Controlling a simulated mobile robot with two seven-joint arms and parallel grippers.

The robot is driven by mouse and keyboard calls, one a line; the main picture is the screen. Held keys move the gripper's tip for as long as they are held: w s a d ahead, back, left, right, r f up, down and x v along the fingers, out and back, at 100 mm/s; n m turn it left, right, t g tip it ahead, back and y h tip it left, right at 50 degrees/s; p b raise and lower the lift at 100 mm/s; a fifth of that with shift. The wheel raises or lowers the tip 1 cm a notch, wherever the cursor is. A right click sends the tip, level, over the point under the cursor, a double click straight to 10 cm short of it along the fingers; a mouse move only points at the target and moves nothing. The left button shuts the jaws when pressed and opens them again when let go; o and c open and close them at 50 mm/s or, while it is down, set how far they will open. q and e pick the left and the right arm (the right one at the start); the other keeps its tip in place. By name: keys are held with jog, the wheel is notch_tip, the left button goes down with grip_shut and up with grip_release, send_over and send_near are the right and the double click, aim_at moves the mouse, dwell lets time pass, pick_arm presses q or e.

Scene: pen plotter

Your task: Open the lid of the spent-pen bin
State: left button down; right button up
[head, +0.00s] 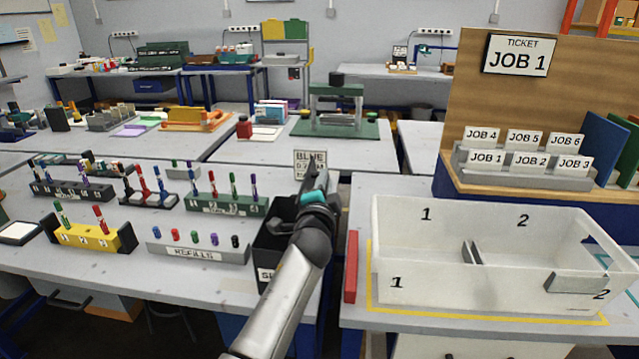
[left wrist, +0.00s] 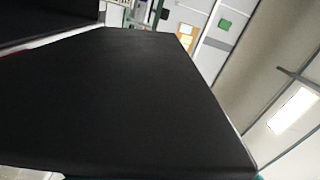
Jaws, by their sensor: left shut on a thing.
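The spent-pen bin (head: 268,245) is a black box at the right edge of the left table, its label partly hidden behind my left arm. My left gripper (head: 318,174) is over the bin's right rear side, mostly end-on to the head view. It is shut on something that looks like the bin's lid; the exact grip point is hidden. In the left wrist view a large flat black panel (left wrist: 120,100), apparently the lid, fills most of the picture, tilted and close to the camera. How far the lid stands open cannot be told. My right gripper is not in view.
Left of the bin stand a refills rack (head: 200,250), a yellow pen holder (head: 90,236) and a green pen rack (head: 226,204). A BLUE card (head: 309,159) stands behind the gripper. Right, across a gap, are a red block (head: 351,266) and a white divided tray (head: 420,290).

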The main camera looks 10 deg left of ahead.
pick_arm(q)
jog(key=shift+d+f, duration=0.1)
jog(key=shift+f, duration=0.1)
dwell(0.3)
jog(key=c, duration=0.8)
grip_release()
jog(key=shift+r, duration=0.1)
jog(key=shift+c, duration=0.2)
jog(key=shift+s, duration=0.1)
jog(key=shift+s, duration=0.2)
jog(key=s+p, duration=0.3)
jog(key=s, duration=1.1)
jog(key=shift+s+a, duration=0.25)
jog(key=shift+s, duration=0.1)
